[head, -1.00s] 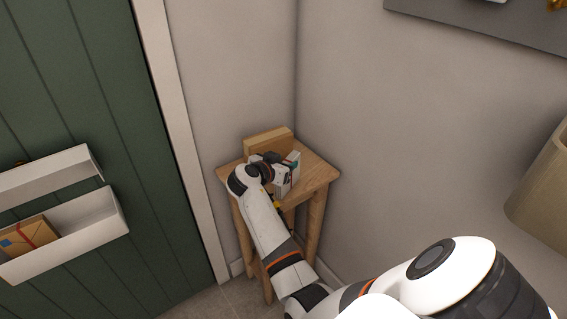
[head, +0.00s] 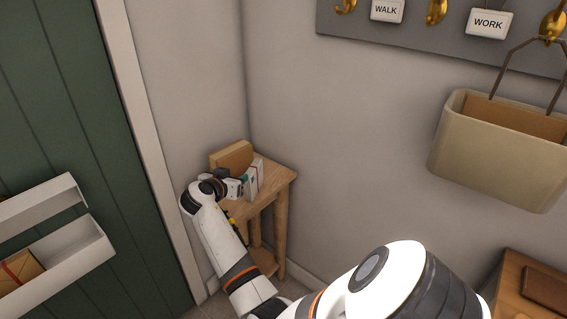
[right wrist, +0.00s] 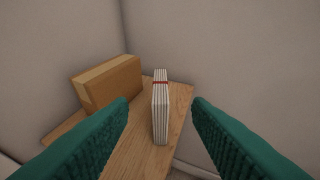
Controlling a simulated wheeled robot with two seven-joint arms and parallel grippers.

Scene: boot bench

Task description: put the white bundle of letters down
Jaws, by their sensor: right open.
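The white bundle of letters (right wrist: 160,112) stands upright on edge on the small wooden table (right wrist: 130,160) in the right wrist view, with a red band near its far end. In the head view the bundle (head: 255,177) shows just right of my right gripper (head: 243,186). In the right wrist view the teal fingers of my right gripper (right wrist: 160,110) are spread wide, one on each side of the bundle and apart from it. The gripper is open and empty. My left gripper is not in view.
A brown box (head: 232,157) stands on the table, left of the bundle, near the wall. A green door with a white letter holder (head: 85,250) is at left. A beige basket (head: 495,150) hangs at right under labelled hooks.

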